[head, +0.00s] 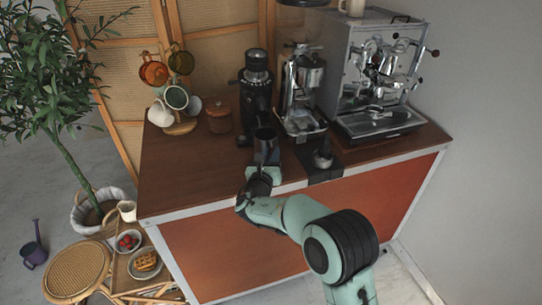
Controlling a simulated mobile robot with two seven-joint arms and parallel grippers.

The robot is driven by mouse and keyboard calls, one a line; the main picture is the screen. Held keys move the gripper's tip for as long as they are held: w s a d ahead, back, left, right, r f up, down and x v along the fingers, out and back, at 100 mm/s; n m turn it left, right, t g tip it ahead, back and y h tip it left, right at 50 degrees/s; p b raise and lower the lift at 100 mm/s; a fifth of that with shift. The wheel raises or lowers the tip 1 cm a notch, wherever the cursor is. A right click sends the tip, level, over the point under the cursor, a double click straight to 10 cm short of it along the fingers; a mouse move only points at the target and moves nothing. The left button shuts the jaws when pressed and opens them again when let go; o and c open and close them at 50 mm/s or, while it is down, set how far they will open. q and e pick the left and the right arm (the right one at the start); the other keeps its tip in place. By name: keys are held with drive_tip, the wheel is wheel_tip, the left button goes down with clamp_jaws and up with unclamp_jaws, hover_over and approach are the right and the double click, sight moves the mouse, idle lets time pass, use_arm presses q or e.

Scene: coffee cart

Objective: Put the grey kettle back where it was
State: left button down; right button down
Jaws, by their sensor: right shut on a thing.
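The grey kettle (266,146) is a dark grey, upright vessel near the front edge of the wooden cart top (185,185), in front of the coffee grinder (256,90). My right gripper (264,173) reaches over the cart's front edge and is shut on the kettle from the near side. The fingers are small and dark, so their exact hold is hard to see. I cannot tell whether the kettle's base touches the cart top. My left gripper is out of view.
A lever machine (301,95) and a large espresso machine (375,75) stand at the right. A small metal tamper (323,156) sits on a dark mat (326,173). A mug tree (180,126) and a lidded jar (219,119) stand at the left. The front left top is clear.

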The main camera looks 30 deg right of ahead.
drive_tip(key=c, duration=1)
unclamp_jaws()
